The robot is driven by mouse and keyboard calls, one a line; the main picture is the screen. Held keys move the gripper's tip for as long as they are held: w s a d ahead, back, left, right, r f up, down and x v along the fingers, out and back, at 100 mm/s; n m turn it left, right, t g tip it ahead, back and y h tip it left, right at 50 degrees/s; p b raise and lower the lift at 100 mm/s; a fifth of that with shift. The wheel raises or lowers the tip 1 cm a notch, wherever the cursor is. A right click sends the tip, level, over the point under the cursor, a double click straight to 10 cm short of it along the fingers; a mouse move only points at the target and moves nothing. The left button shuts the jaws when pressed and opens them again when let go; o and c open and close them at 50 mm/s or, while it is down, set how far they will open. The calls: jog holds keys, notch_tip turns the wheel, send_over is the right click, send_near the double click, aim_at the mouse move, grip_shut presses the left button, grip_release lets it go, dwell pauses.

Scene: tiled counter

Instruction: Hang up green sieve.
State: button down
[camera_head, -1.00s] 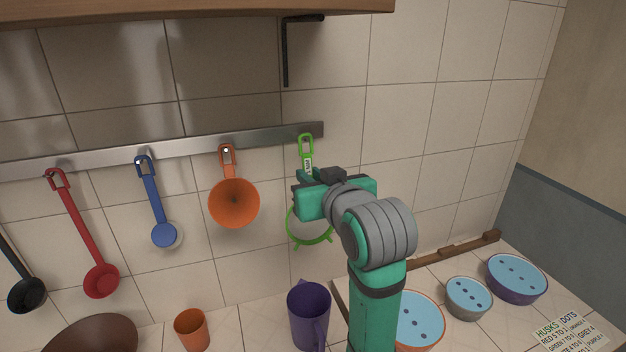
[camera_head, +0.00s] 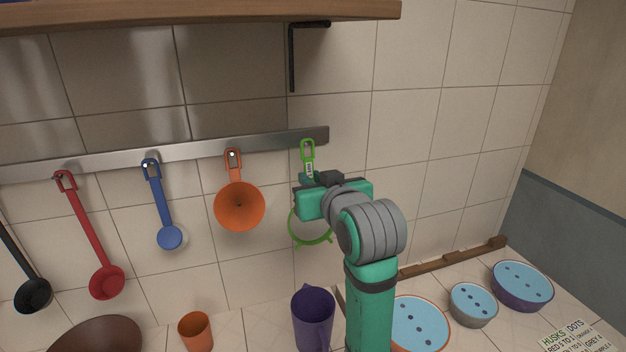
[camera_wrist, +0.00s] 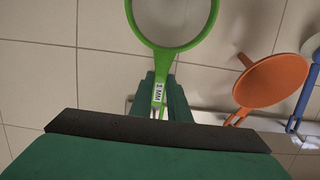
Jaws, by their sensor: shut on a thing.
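The green sieve (camera_head: 308,152) is upright in front of the right end of the metal wall rail (camera_head: 200,153). Its looped handle end is up and its round bowl is down, partly hidden behind my arm. My gripper (camera_head: 318,181) is shut on the sieve's handle, below the loop. In the wrist view the sieve (camera_wrist: 178,55) shows its ring and a white label on the handle between my gripper's fingers (camera_wrist: 160,105). The loop overlaps the rail end in the head view. I cannot tell whether it is on a hook.
An orange funnel (camera_head: 239,206), a blue spoon (camera_head: 168,236), a red ladle (camera_head: 106,281) and a black ladle (camera_head: 33,294) hang to the left. A purple jug (camera_head: 313,318) and orange cup (camera_head: 196,332) stand below. A wooden shelf (camera_head: 200,14) is overhead.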

jog(key=shift+w, duration=0.15)
jog(key=c, duration=1.7)
grip_release()
jog(key=shift+o, duration=0.4)
jog(key=shift+a, duration=0.35)
jog(key=shift+s+d+r, duration=0.1)
jog(key=shift+s+d, duration=0.25)
jog(key=shift+d, duration=0.2)
jog(key=a+v, duration=0.1)
jog(key=v, duration=0.8)
jog(key=shift+s+d, duration=0.2)
jog(key=shift+s, duration=0.3)
jog(key=v, duration=0.2)
jog(key=f+v, duration=0.1)
jog(key=v, duration=0.1)
jog(key=shift+s+r, duration=0.1)
jog(key=shift+r, duration=0.05)
